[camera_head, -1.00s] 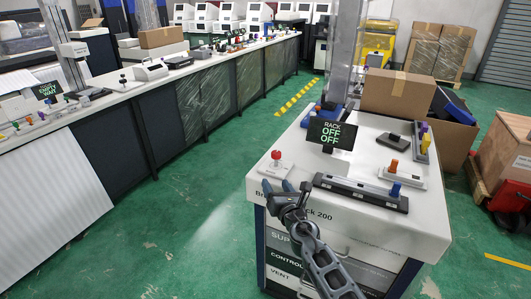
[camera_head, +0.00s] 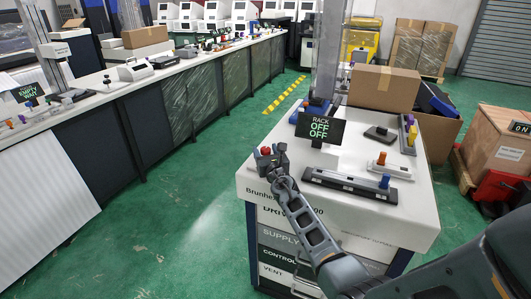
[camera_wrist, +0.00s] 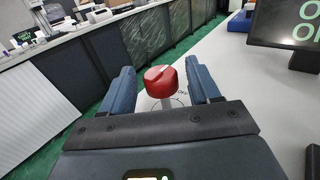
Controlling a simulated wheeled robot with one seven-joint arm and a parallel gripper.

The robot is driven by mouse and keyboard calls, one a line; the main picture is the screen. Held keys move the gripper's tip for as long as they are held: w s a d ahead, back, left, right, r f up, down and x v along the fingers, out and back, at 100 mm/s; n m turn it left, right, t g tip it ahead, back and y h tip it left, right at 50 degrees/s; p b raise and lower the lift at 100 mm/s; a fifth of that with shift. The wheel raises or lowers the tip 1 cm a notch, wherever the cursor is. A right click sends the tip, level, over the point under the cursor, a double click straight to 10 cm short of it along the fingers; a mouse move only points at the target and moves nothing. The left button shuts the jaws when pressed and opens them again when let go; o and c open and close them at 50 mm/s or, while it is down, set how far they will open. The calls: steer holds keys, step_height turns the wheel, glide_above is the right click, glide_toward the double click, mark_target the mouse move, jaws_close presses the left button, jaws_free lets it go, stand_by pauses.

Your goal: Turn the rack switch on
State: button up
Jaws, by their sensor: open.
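The red rotary switch knob (camera_wrist: 161,82) stands on the near left corner of the white rack top (camera_head: 425,215). In the wrist view it sits between the two blue fingers of my gripper (camera_wrist: 162,85), which are open with a gap on each side of it. In the head view my gripper (camera_head: 270,156) is at the knob and hides most of it; a bit of red shows. The rack display (camera_head: 320,128) reads "RACK OFF OFF" in green. It also shows in part in the wrist view (camera_wrist: 285,22).
A black bar module (camera_head: 350,185) lies right of my gripper, close to it. Orange, blue and yellow-purple levers (camera_head: 381,159) stand farther right. A cardboard box (camera_head: 384,88) is at the back. Green floor is free to the left.

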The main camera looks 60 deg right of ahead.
steer(key=shift+w+d, duration=0.25)
steer(key=shift+d, duration=0.05)
steer(key=shift+c, duration=0.2)
steer(key=c, duration=0.9)
